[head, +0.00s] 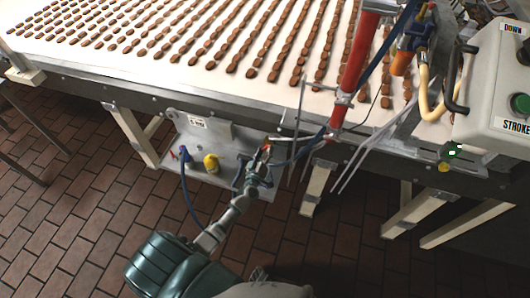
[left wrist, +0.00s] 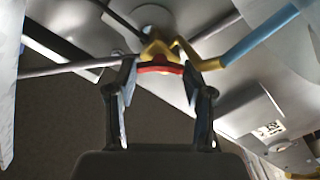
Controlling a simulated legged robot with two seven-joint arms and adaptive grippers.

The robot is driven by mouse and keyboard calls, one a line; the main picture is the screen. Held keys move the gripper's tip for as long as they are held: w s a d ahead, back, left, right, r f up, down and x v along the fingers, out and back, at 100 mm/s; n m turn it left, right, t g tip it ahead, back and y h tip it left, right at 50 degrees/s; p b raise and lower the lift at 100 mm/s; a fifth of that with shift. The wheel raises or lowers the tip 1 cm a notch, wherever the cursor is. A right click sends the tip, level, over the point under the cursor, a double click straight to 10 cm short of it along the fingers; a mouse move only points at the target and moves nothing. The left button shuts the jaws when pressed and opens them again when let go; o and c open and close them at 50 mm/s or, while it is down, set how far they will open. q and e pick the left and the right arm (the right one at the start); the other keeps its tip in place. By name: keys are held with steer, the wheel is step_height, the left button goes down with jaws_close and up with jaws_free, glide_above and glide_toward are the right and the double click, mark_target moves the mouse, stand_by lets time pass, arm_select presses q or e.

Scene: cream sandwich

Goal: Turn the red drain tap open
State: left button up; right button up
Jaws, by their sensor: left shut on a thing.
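The red drain tap handle (left wrist: 160,69) is a curved red bar on a brass valve body (left wrist: 157,50) in the left wrist view. My left gripper (left wrist: 160,85) has its two fingers on either side of this handle, near its ends, and is shut on it. In the head view my left gripper (head: 262,162) reaches the right part of the metal panel below the conveyor, with a bit of the red tap (head: 267,148) showing at its tips. The fingers hide most of the tap there. My right gripper is not in view.
The metal panel (head: 227,135) also carries a yellow knob (head: 211,162) and a blue fitting (head: 184,153) with a hose. Above lies the white conveyor (head: 130,62) with rows of brown pieces. A red post (head: 352,70) and a control box (head: 500,85) stand right. Tiled floor lies below.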

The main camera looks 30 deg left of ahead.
arm_select(q)
steer(key=n, duration=0.3)
steer(key=shift+a, duration=0.1)
steer(key=shift+f+n+b, duration=0.1)
steer(key=shift+n+b, duration=0.3)
steer(key=shift+n, duration=0.9)
steer(key=shift+n+b, duration=0.65)
steer(key=shift+n, duration=1.65)
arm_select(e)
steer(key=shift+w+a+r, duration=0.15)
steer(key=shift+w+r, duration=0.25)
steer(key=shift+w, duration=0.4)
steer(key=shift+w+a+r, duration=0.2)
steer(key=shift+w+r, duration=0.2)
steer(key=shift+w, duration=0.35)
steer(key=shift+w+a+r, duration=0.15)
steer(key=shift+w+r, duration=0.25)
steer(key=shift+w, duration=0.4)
arm_select(q)
steer(key=shift+f, duration=0.1)
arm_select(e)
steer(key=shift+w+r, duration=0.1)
arm_select(q)
steer(key=o, duration=1.1)
steer(key=shift+s, duration=0.1)
steer(key=shift+o, duration=0.3)
steer(key=shift+a, duration=0.1)
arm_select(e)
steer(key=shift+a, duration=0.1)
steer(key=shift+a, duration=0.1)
